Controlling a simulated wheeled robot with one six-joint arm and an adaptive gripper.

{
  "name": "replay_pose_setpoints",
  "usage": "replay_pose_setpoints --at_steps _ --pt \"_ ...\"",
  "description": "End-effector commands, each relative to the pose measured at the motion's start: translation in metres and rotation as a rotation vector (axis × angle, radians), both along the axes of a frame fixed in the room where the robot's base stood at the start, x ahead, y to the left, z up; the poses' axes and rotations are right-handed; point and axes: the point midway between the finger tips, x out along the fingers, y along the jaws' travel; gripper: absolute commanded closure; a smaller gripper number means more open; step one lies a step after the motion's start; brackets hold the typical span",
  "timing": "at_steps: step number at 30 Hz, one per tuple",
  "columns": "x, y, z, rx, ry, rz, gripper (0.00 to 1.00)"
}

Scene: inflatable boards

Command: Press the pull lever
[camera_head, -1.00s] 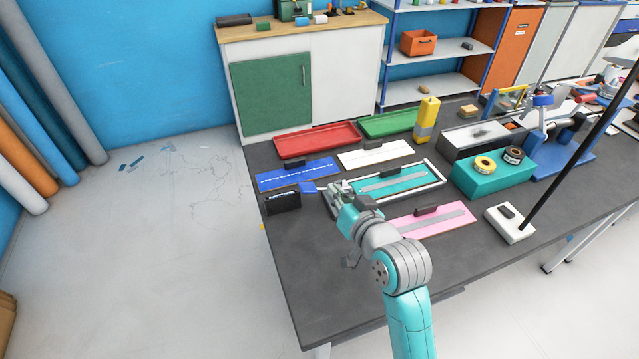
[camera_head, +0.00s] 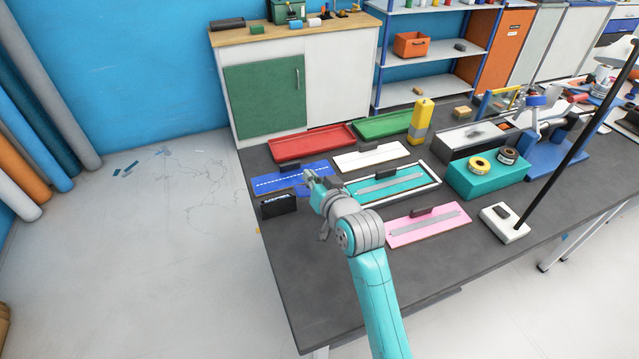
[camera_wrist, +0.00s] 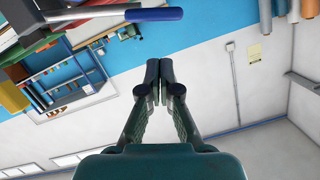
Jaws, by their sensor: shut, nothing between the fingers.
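A lever with a dark blue grip (camera_wrist: 140,14) and a thin metal rod crosses the upper left of the wrist view. In the head view a small blue piece (camera_head: 301,191), probably the same grip, shows just left of my gripper (camera_head: 312,176), partly hidden by it. My gripper is over the table between the blue board and the teal board. In the wrist view my gripper (camera_wrist: 158,68) has its fingers together with nothing between them. The lever grip is apart from the fingertips in that picture; I cannot tell the depth gap.
The teal board (camera_head: 390,188), blue board (camera_head: 290,179), white board (camera_head: 371,157) and pink board (camera_head: 428,226) lie around my gripper. A black box (camera_head: 278,207) stands at the table's left edge. A teal block (camera_head: 488,181) with tape rolls is to the right.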

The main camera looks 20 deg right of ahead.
Motion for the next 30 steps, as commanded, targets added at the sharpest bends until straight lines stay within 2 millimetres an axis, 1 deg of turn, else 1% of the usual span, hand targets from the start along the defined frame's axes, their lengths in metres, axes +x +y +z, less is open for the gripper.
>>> replay_pose_setpoints --at_steps 1,6,11,21,23,30 --pt "-0.002 0.004 -0.011 0.001 0.007 0.002 1.0" --pt "-0.002 0.009 -0.026 0.0 0.006 0.001 1.0" --pt "-0.002 0.01 -0.031 -0.001 0.003 0.0 1.0" --pt "-0.002 0.011 -0.032 -0.007 0.004 0.001 1.0" --pt "-0.002 0.013 -0.035 -0.033 0.005 0.002 1.0" --pt "-0.003 0.024 -0.057 -0.247 0.006 0.003 1.0"
